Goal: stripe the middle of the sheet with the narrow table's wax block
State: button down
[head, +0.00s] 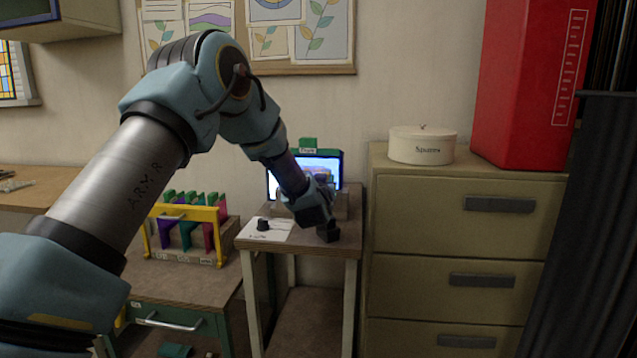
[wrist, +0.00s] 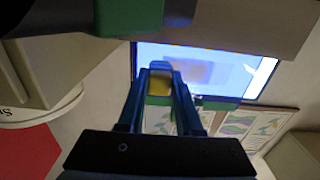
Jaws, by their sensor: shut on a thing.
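My gripper (wrist: 158,85) is shut on a small yellow block with a pale end (wrist: 159,84), seemingly the wax block, held between its two blue fingers. In the head view my gripper (head: 322,222) is low over the narrow table (head: 345,262), and the block cannot be made out there. A bright upright panel, seemingly with the sheet on it, stands at the back of this table (head: 275,184). It also shows in the wrist view (wrist: 245,62), upside down, with a dull grey-tan patch near its middle. The block appears in front of the panel; contact cannot be told.
A white card (head: 280,234) with a dark knob (head: 262,225) lies left on the narrow table. A yellow rack (head: 150,232) of coloured pieces stands on the lower bench at left. A drawer cabinet (head: 420,225) with a round tin (head: 422,148) and red box (head: 522,85) closes off the right.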

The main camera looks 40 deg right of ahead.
jog(key=shift+w+b, duration=0.1)
jog(key=shift+b, duration=0.2)
jog(key=w+a+b, duration=0.5)
jog(key=w+a, duration=0.2)
jog(key=a, duration=0.1)
jog(key=shift+w+a, duration=0.2)
jog(key=shift+w, duration=0.15)
dwell(0.7)
jog(key=b+v, duration=0.2)
jog(key=v, duration=0.4)
dwell(0.4)
jog(key=shift+s, duration=0.15)
jog(key=shift+b+v, duration=0.7)
jog(key=shift+v, duration=0.7)
